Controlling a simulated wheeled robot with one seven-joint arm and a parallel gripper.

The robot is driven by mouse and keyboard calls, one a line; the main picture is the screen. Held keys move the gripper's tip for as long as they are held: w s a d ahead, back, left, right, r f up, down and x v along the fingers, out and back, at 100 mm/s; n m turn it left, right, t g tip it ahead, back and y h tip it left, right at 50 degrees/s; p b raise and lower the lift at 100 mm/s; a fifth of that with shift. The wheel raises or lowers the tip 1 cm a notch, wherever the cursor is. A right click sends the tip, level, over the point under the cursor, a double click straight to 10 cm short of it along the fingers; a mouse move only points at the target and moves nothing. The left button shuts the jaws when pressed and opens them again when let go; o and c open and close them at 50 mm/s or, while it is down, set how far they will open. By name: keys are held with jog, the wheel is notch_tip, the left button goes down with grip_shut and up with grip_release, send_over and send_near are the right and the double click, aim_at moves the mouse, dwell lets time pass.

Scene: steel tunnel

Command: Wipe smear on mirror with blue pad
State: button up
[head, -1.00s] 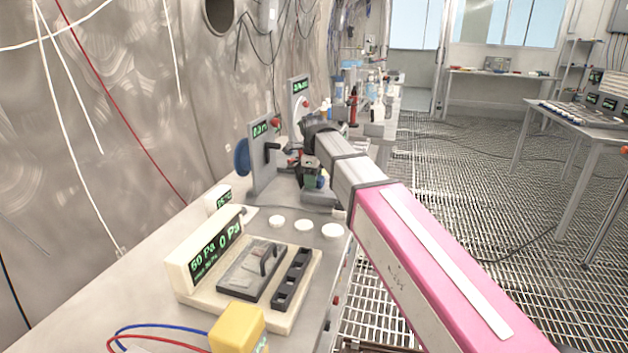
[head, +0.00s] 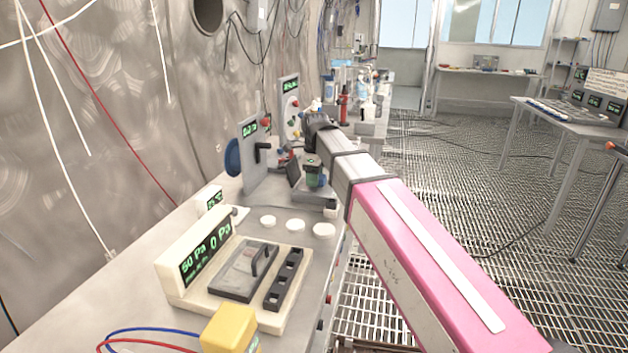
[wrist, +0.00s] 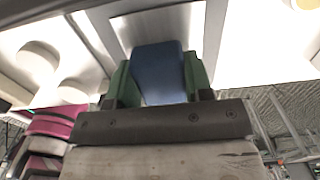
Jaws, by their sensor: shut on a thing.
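The blue pad (wrist: 160,72) is between the green fingers of my gripper (wrist: 158,80) in the wrist view. The fingers are shut on its two sides. A pale, shiny rectangular panel (wrist: 128,30) shows behind the pad; I cannot tell for sure that it is the mirror. No smear can be made out, and whether the pad touches the panel is unclear. In the head view my arm reaches over the bench, and the small green and blue end near the upright panels is probably my gripper with the pad.
On the bench (head: 95,275) stand a cream pressure-display unit (head: 195,262), a yellow block (head: 230,328) and white round knobs (head: 268,222). Grey upright panels (head: 250,150) with displays stand close to my arm.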

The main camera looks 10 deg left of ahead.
jog(key=shift+r, duration=2.6)
jog(key=shift+r, duration=0.1)
jog(key=shift+r, duration=1.4)
